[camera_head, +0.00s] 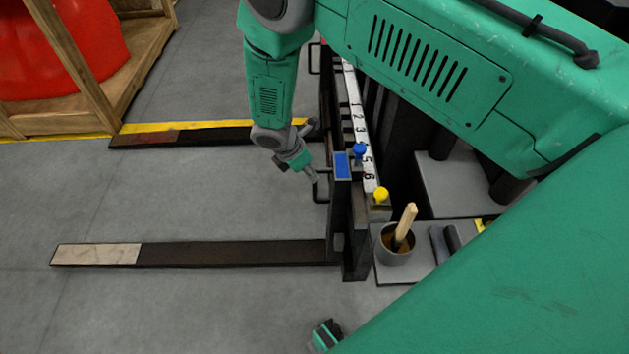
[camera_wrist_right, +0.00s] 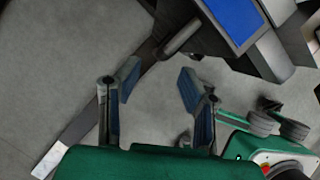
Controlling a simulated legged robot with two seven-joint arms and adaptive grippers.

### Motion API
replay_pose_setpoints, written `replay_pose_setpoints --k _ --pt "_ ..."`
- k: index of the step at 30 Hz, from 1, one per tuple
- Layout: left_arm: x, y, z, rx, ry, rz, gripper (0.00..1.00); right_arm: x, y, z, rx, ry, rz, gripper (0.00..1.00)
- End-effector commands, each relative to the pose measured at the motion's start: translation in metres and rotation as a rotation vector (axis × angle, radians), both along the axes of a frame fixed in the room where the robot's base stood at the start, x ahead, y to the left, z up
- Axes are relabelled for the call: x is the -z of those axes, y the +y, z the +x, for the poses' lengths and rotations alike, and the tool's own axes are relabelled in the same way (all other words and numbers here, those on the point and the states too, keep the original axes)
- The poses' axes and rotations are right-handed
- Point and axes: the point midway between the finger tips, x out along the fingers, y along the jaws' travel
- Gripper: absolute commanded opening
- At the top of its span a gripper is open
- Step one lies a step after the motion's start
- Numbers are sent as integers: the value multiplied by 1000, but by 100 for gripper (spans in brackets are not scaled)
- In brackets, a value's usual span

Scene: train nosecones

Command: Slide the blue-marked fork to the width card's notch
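The blue-marked fork (camera_head: 230,253) is the near fork in the head view, with a pale tip. Its upright carries a blue plate (camera_head: 342,165), also large at the top of the right wrist view (camera_wrist_right: 235,15). A bar handle (camera_head: 319,190) sticks out beside the plate. The white numbered width card (camera_head: 353,100) runs along the carriage; I cannot make out its notch. A blue knob (camera_head: 359,150) covers part of it near the 5. My right gripper (camera_head: 312,177) is open, empty, close to the handle (camera_wrist_right: 182,36). My left gripper (camera_head: 325,335) is barely in view at the bottom.
The far fork (camera_head: 210,135) lies beyond, near a yellow floor line (camera_head: 180,126) and a wooden crate (camera_head: 100,100). A yellow knob (camera_head: 380,195) and a cup with a wooden-handled tool (camera_head: 396,245) are right of the carriage. Floor between the forks is clear.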

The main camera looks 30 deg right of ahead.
Motion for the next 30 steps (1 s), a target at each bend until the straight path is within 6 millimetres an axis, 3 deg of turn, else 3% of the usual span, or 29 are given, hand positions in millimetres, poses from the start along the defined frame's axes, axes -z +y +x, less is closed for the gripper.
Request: replay_pose_setpoints --k 3,9,22,25,30 --pt "10 0 0 0 0 0 50 25 -10 0 -1 1 -1 34" --pt "17 0 0 0 0 0 50 49 -20 1 0 0 0 34" --pt "18 0 0 0 -1 0 50 55 -24 1 -1 -1 -1 34" --pt "18 0 0 0 -1 0 50 55 -23 1 -1 -1 -1 0" --pt "18 0 0 0 -1 0 50 55 -23 1 -1 -1 0 0"
